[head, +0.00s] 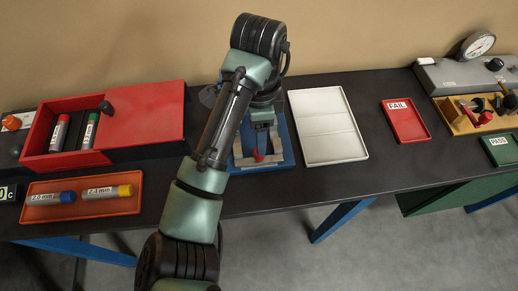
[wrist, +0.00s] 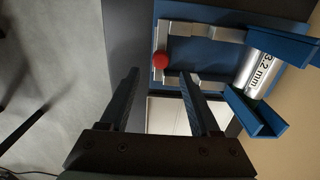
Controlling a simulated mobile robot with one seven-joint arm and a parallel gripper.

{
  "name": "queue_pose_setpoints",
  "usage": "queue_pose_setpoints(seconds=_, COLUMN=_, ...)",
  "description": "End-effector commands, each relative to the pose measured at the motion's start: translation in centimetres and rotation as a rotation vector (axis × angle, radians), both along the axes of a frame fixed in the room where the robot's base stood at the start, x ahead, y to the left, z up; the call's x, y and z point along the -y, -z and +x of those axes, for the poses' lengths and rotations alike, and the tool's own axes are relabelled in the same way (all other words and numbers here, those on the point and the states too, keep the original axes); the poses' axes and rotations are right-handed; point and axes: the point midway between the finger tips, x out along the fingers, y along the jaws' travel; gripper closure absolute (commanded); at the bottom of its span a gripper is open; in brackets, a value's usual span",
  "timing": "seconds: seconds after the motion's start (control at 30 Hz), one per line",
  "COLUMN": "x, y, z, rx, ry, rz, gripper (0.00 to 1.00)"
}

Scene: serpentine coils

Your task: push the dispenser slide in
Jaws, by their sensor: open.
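The dispenser (head: 288,148) is a blue base under my arm, partly hidden by it. In the wrist view, its grey slide (wrist: 159,36) has a crossbar and two side rails, with a gap of blue base between the crossbar and the silver cylinder marked 3.2 mm (wrist: 262,75). Blue angled guides (wrist: 252,112) flank the cylinder. A red knob (wrist: 161,61) sits on the crossbar; it also shows in the head view (head: 258,155). My gripper (wrist: 160,80) is open and empty, its fingertips close to the knob but not visibly around it.
A white tray (head: 327,148) lies just right of the dispenser. A red box (head: 145,115) and an orange tray (head: 110,206) with marked cylinders lie left. A red FAIL tray (head: 407,128), green PASS tray (head: 498,152) and dial gauge (head: 477,45) stand right.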

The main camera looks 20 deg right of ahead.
Motion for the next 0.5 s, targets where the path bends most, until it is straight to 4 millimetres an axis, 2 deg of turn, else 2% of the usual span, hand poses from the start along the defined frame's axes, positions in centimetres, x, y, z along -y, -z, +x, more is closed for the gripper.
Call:
queue_pose_setpoints(seconds=0.03, x=0.2, y=1.8, z=-0.1, rx=-0.005, ry=0.000, rz=-0.004, gripper=0.37)
queue_pose_setpoints(seconds=0.2, x=0.0, y=4.4, z=-0.1, rx=-0.002, ry=-0.001, rz=0.001, gripper=0.37)
queue_pose_setpoints(seconds=0.5, x=0.0, y=6.8, z=0.0, rx=0.002, ry=-0.001, rz=0.000, gripper=0.37)
